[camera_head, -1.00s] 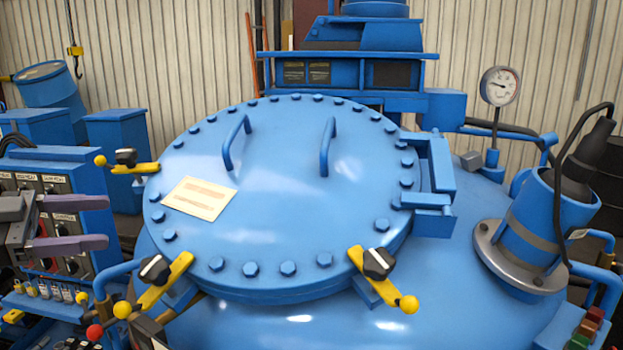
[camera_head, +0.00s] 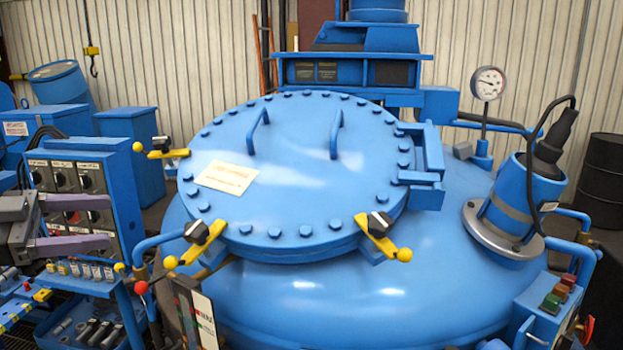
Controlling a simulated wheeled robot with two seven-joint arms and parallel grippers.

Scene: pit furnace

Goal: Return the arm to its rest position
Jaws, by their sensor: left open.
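My left gripper (camera_head: 108,222) is at the left edge of the head view, with two purple-grey fingers spread apart, one above the other. It is open and nothing shows between the fingers. It is in front of a blue control panel (camera_head: 122,187) with dark knobs; I cannot tell whether it touches the panel. My right gripper is not in view. The blue furnace lid (camera_head: 300,190) lies closed on the furnace body (camera_head: 350,305), to the right of the gripper.
Yellow clamp handles (camera_head: 385,240) sit around the lid rim. A red-knobbed lever (camera_head: 141,287) and a tray of small parts (camera_head: 62,330) are below the gripper. A pressure gauge (camera_head: 488,83) and a tilted blue cylinder (camera_head: 515,205) stand at the right. A button box (camera_head: 550,310) is at lower right.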

